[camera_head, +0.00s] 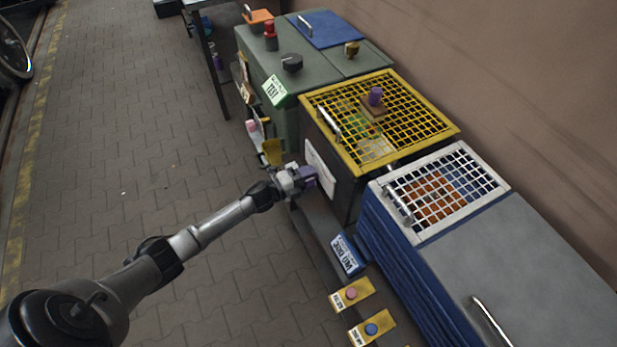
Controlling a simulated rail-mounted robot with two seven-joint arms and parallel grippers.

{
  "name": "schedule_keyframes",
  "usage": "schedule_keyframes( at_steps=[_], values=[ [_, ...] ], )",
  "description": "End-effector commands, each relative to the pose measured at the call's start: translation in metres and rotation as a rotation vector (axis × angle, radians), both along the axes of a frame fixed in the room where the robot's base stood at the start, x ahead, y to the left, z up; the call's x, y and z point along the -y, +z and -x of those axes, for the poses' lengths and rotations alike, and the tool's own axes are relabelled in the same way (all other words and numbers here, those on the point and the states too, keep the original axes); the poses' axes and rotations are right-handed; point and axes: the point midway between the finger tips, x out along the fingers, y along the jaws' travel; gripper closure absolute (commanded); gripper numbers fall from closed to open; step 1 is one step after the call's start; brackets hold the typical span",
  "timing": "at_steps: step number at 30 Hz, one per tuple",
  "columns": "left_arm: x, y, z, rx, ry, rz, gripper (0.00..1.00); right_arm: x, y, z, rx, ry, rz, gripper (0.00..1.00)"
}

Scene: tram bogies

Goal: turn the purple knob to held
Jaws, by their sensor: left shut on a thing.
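My left gripper (296,181) reaches in from the lower left and is shut on the purple knob (308,175). The knob looks like a dull purple block at the fingertips, in front of a white panel (320,171) on the dark front of the yellow-lidded cabinet. The jaws partly cover the knob, and its pointing direction and any markings are too small to read. My right gripper is not in view.
A white mesh lid (489,199) is to the right. A green cabinet (262,57) stands behind. Yellow button boxes (338,304) sit low in front. The paved floor at left is clear.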

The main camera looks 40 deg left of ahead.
Motion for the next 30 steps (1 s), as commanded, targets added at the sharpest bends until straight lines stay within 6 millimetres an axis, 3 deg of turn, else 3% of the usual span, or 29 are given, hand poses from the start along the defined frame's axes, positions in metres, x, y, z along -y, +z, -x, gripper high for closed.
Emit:
schedule_keyframes(
  at_steps=[15,16,18,24,30],
  values=[
    [0.0,-0.0003,0.0001,0.007,0.0,-0.019,0.74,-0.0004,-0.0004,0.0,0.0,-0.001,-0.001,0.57],
    [0.0,-0.0003,0.0001,0.007,0.0,-0.019,0.5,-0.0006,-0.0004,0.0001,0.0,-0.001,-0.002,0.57],
    [0.0,-0.0002,0.0001,0.007,0.0,-0.019,0.43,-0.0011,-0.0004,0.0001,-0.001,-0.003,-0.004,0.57],
    [0.0,-0.0001,0.0001,0.006,0.0,-0.017,0.25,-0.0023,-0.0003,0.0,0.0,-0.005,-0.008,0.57],
    [-0.0002,0.0,0.0002,0.006,0.0,-0.017,0.25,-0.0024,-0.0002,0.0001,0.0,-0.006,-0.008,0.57]
  ],
)
